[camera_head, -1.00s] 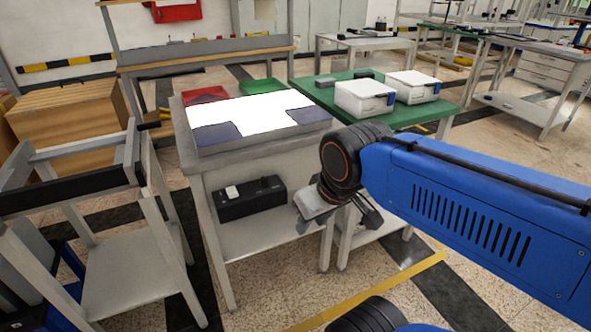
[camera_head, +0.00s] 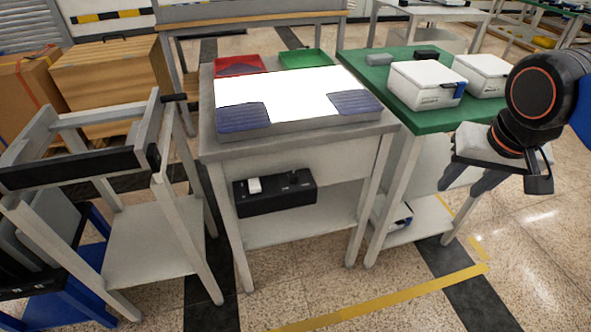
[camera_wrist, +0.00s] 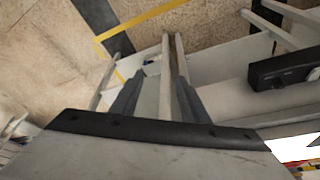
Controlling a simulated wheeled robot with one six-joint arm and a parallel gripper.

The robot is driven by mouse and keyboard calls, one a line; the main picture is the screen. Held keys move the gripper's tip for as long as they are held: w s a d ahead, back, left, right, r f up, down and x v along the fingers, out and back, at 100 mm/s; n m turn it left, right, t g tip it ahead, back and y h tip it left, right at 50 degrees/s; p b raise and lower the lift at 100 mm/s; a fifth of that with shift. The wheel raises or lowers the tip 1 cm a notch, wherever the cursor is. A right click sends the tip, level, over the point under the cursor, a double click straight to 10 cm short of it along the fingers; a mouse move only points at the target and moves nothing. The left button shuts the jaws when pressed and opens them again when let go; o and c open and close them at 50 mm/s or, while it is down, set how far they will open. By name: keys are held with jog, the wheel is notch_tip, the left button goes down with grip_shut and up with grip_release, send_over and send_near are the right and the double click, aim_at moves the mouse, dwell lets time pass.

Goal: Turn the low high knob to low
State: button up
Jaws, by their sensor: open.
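The knob's setting and any low or high marks are too small to read. The box also shows in the wrist view (camera_wrist: 284,68) at the right edge. My gripper (camera_head: 466,184) is open and empty, well to the right of the box, in front of the green-topped table. In the wrist view my gripper (camera_wrist: 158,97) points down past table legs.
The middle table (camera_head: 300,143) carries a bright white panel (camera_head: 300,88) and two blue-grey pads above the box. The green table (camera_head: 425,118) with white cases (camera_head: 425,85) stands right. A grey frame (camera_head: 150,235) stands left. Floor in front is open.

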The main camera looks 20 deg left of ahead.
jog(key=w+a+r, duration=0.3)
jog(key=a, duration=0.6)
notch_tip(320, 180, up, 2)
jog(key=r, duration=0.1)
send_over(293, 174)
jog(key=s, duration=0.7)
jog(key=shift+t, duration=0.3)
jog(key=x, duration=1.7)
jog(key=shift+d+f, duration=0.15)
jog(key=shift+f, duration=0.15)
jog(key=c, duration=1)
